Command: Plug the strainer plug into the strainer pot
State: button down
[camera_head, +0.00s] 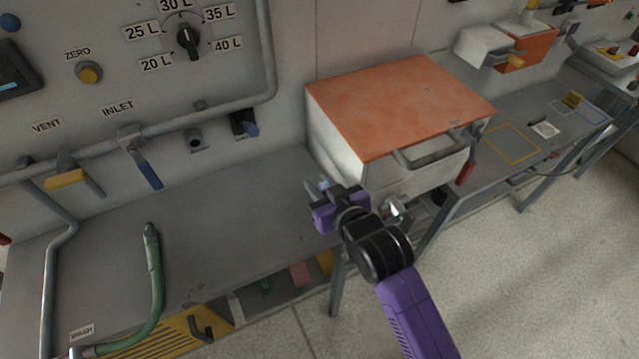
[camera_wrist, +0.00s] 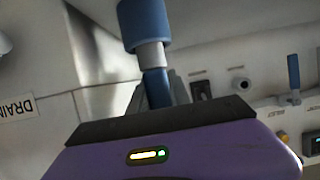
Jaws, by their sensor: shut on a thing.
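My gripper (camera_head: 328,200) is shut on a blue piece with a pale grey band and a wide blue end (camera_wrist: 145,25), which I take to be the strainer plug. It sticks out from the fingers in the wrist view. In the head view only a small pale part of it (camera_head: 316,188) shows, above the bench and left of the orange-topped box. The strainer pot is not clearly identifiable. A round open pipe stub (camera_head: 195,140) and a dark fitting with a blue end (camera_head: 244,123) sit on the wall, apart from the plug.
The grey bench (camera_head: 215,220) is mostly clear below the wall pipe. A green hose (camera_head: 154,280) stands at its left. The orange-topped box (camera_head: 400,105) is close to my gripper on the right. A blue lever (camera_head: 145,165) hangs under the INLET label. A DRAIN label (camera_wrist: 17,107) shows upside down.

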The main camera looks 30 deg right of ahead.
jog(key=shift+f+b, duration=0.6)
jog(key=shift+f, duration=0.4)
jog(key=c, duration=1.1)
grip_release()
jog(key=v, duration=0.7)
jog(key=shift+s+r+b, duration=0.1)
jog(key=shift+s+b, duration=0.1)
jog(key=shift+b, duration=0.15)
jog(key=shift+s+r, duration=0.1)
jog(key=shift+s, duration=0.05)
jog(key=shift+r, duration=0.1)
